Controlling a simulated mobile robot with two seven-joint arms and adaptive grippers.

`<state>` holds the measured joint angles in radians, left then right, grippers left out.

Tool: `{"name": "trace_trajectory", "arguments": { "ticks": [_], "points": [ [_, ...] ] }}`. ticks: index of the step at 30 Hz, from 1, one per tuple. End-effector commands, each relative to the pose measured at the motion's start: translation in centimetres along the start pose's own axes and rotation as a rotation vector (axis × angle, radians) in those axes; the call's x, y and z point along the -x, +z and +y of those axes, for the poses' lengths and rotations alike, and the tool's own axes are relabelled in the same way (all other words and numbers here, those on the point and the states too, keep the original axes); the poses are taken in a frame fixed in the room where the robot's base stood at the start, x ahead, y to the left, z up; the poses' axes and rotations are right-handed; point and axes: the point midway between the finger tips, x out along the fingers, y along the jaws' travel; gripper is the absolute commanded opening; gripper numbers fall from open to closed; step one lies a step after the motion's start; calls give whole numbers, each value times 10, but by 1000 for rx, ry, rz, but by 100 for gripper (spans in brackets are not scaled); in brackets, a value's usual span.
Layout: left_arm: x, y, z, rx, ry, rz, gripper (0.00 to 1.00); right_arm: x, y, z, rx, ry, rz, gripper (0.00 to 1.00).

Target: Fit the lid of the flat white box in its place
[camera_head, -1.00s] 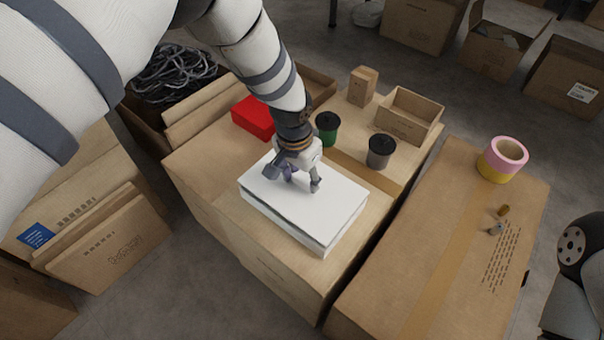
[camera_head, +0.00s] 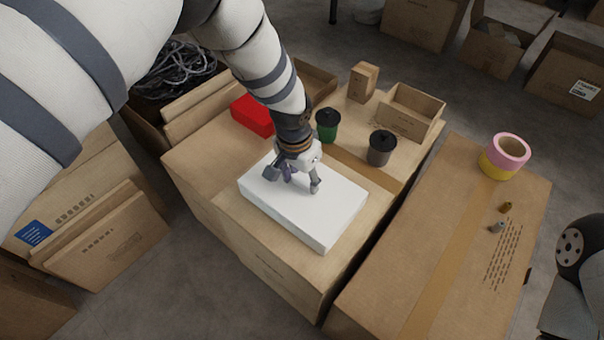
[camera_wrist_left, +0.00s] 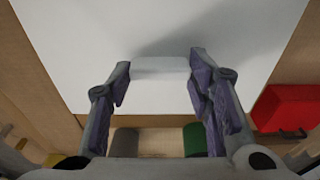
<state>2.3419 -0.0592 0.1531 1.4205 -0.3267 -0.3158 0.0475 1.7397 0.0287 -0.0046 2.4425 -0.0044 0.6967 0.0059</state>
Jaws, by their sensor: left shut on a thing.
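The flat white box (camera_head: 290,231) lies on a large carton in the head view. Its white lid (camera_head: 325,208) is on top of it, and no gap shows between them along the visible sides. My left gripper (camera_head: 292,180) points down at the lid's far part. In the left wrist view the fingers (camera_wrist_left: 158,82) are shut on a small white raised grip of the lid (camera_wrist_left: 100,35). The lid's far edge is partly hidden by the gripper in the head view. My right gripper is not in view.
Behind the box stand a green cup (camera_head: 327,125), a grey cup (camera_head: 381,148) and a red box (camera_head: 252,115). A small open carton (camera_head: 408,112) is at the back. A pink and yellow tape roll (camera_head: 504,156) sits on the right carton (camera_head: 420,260).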

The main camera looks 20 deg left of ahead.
Motion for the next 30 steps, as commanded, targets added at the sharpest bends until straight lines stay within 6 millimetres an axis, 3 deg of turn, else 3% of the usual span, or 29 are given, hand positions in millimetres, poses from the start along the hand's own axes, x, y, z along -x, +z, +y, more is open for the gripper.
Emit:
{"name": "trace_trajectory", "arguments": {
  "ticks": [6,7,10,20,23,30],
  "points": [
    [-7,1,0,0,0,0,15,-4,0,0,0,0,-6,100],
    [-7,1,0,0,0,0,48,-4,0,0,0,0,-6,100],
    [-6,0,0,0,0,1,70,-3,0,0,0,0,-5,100],
    [-3,0,0,0,0,1,70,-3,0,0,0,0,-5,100],
    [14,0,0,-1,-1,3,70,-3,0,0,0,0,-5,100],
    [80,0,0,-1,-1,5,70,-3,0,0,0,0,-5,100]
  ]
}}
